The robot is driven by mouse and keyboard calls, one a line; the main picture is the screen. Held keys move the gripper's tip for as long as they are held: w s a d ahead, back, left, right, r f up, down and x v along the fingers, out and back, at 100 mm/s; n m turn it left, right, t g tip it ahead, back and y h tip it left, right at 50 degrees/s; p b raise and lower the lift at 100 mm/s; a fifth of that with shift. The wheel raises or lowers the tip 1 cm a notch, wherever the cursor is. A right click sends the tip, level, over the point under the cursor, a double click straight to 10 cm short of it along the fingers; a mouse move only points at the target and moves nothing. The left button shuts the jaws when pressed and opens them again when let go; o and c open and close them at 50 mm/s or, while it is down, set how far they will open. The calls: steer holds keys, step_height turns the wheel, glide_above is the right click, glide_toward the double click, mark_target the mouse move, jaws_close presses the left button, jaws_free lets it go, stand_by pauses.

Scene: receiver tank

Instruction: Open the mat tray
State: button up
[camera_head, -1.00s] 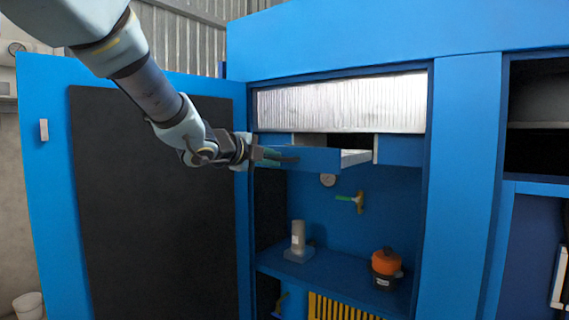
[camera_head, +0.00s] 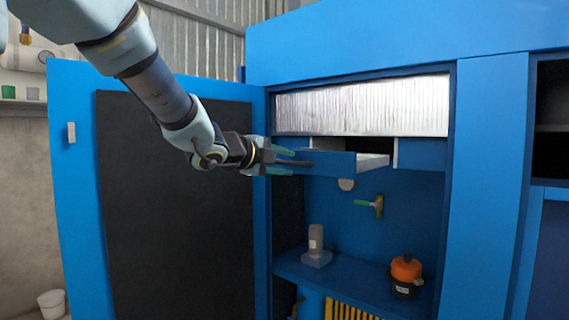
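The mat tray, a blue drawer (camera_head: 330,164) under the silver ribbed panel, stands pulled part way out of the cabinet. Its pale inner side (camera_head: 372,161) shows. A dark bar handle (camera_head: 296,162) is on its front. My gripper (camera_head: 281,157) is at the handle's left end, with its two green fingers apart, one above and one below the handle's level. Whether the fingers touch the handle is unclear.
A second blue front (camera_head: 422,153) is flush at the right. Below, a shelf (camera_head: 345,275) holds a grey device (camera_head: 316,245) and an orange-lidded pot (camera_head: 406,275). A green-handled tool (camera_head: 372,205) hangs on the back wall.

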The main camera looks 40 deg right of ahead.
steer(key=shift+a, duration=0.1)
steer(key=v, duration=1)
steer(key=shift+a, duration=0.35)
steer(key=shift+s, duration=0.1)
